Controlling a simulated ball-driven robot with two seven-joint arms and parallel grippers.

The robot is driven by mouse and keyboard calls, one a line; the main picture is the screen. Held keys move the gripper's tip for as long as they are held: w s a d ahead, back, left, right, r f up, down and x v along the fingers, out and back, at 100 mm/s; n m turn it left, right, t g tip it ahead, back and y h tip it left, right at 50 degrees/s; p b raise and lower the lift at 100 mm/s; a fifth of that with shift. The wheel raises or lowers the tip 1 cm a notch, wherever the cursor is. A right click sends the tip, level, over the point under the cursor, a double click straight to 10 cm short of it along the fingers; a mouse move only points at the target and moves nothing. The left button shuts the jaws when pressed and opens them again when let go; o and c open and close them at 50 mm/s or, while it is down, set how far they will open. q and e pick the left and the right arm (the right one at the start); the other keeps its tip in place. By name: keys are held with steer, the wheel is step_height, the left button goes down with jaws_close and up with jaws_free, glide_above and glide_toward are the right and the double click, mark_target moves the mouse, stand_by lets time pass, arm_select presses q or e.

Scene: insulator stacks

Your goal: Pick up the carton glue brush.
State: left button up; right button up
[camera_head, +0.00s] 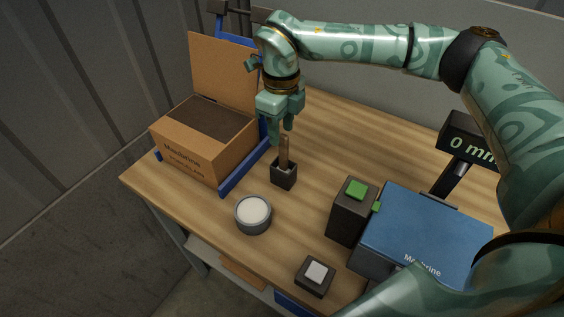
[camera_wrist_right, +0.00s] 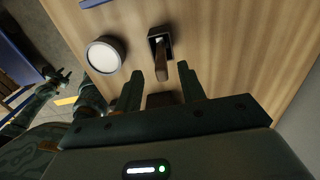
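The glue brush shows as a brown wooden handle (camera_head: 284,149) standing up out of a small dark square holder (camera_head: 283,178). Its bristle end is hidden inside the holder. My right gripper (camera_head: 281,136) points down just above and beside the handle, its fingers overlapping the handle's top in the head view. In the right wrist view the two fingers (camera_wrist_right: 159,72) are apart with nothing held. The handle (camera_wrist_right: 163,50) and the holder (camera_wrist_right: 158,33) lie just beyond the fingertips. What seems to be my left gripper (camera_wrist_right: 56,76) is small at the wrist view's left edge, its fingers unclear.
A round grey pot (camera_head: 253,214) with white contents stands near the holder. An open carton (camera_head: 186,160) sits in a blue frame at left. A dark block with a green top (camera_head: 352,212), a blue box (camera_head: 424,237), a button box (camera_head: 315,277) and a display (camera_head: 468,142) stand right.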

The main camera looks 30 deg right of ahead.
steer(key=shift+s+d+f, duration=0.1)
steer(key=shift+d+f, duration=0.05)
steer(key=shift+f, duration=0.45)
steer(key=b, duration=0.1)
glide_above(283, 169)
steer(key=f, duration=0.4)
steer(key=shift+w+d+f, duration=0.25)
steer(key=shift+w, duration=0.1)
arm_select(q)
steer(key=shift+s+d+f, duration=0.25)
steer(key=shift+s+d, duration=0.05)
steer(key=shift+d, duration=0.3)
steer(key=shift+s+d+f, duration=0.25)
steer(key=shift+s+d, duration=0.05)
steer(key=shift+d, duration=0.3)
arm_select(e)
steer(key=shift+r, duration=0.1)
jaws_close()
